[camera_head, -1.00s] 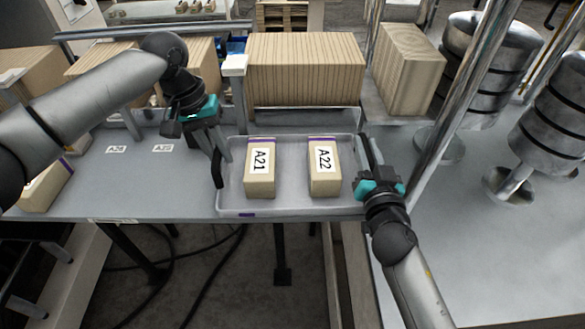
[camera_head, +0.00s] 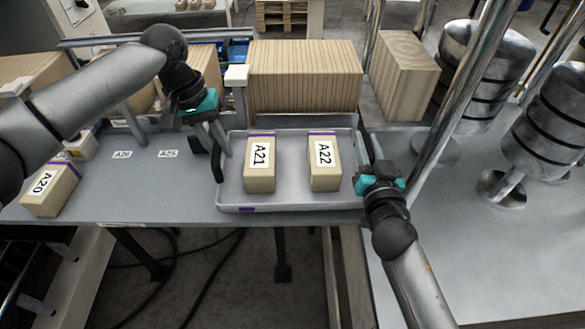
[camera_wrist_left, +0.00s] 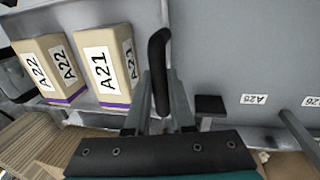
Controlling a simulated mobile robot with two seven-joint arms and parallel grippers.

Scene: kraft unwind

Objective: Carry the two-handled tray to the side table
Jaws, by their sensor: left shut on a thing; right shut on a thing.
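The grey two-handled tray (camera_head: 300,200) is level over the front of a grey table (camera_head: 150,200). It carries two upright tan boxes, A21 (camera_head: 260,180) and A22 (camera_head: 324,178). My left gripper (camera_head: 222,152) is shut on the tray's black left handle (camera_head: 217,163), which stands between the fingers in the left wrist view (camera_wrist_left: 158,75). My right gripper (camera_head: 370,168) is shut on the right handle (camera_head: 366,148), partly hidden. I cannot tell which surface is the side table.
A tan box A20 (camera_head: 50,190) stands at the table's left end. A large striped block (camera_head: 305,78) and a wooden block (camera_head: 405,75) stand behind. A metal post (camera_head: 455,100) and stacked metal cylinders (camera_head: 550,125) are at right, beside a bare grey surface (camera_head: 480,260).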

